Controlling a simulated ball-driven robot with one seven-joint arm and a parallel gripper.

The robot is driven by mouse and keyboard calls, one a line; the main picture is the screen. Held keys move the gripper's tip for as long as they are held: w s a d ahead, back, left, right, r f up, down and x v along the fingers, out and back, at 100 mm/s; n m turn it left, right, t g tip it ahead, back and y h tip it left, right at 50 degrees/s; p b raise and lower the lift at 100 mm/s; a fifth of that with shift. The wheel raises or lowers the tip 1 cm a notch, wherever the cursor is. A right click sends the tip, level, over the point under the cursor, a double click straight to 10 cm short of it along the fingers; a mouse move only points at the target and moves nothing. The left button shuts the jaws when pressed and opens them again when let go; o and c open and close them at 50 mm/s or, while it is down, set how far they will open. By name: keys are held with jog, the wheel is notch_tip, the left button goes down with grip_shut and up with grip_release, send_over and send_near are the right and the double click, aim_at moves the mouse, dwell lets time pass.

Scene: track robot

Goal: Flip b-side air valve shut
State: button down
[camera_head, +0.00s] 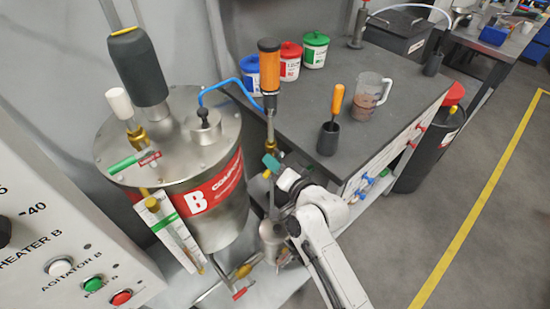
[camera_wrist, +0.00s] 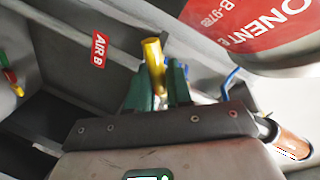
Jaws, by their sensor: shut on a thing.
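The b-side air valve shows in the wrist view as a yellow handle (camera_wrist: 153,58), standing out between my green fingers. A red "AIR B" label (camera_wrist: 99,48) is on the grey panel to its left. My gripper (camera_wrist: 159,85) is shut on the yellow handle. In the head view my gripper (camera_head: 281,172) is at the right of the metal B tank (camera_head: 225,225), just beyond its side.
The dark bench (camera_head: 350,70) holds a jug (camera_head: 369,95), a cup (camera_head: 329,138) with a screwdriver, and blue, red and green tubs. A control panel (camera_head: 50,220) is at the left.

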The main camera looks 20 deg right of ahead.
jog(key=m+p, duration=0.1)
jog(key=r+m+y+p, duration=0.1)
jog(key=m+p, duration=0.1)
jog(key=m, duration=0.1)
jog(key=shift+s+a+r+g, duration=0.1)
jog(key=shift+a+r+g, duration=0.2)
jog(key=shift+g, duration=0.1)
jog(key=shift+r+m+y+p, duration=0.15)
jog(key=shift+m+y+p, duration=0.35)
jog(key=shift+m, duration=0.5)
jog(key=c, duration=1.2)
grip_release()
jog(key=shift+s+d, duration=0.1)
jog(key=b+v, duration=0.1)
jog(key=v, duration=0.9)
jog(key=shift+s+r, duration=0.2)
jog(key=shift+s, duration=0.05)
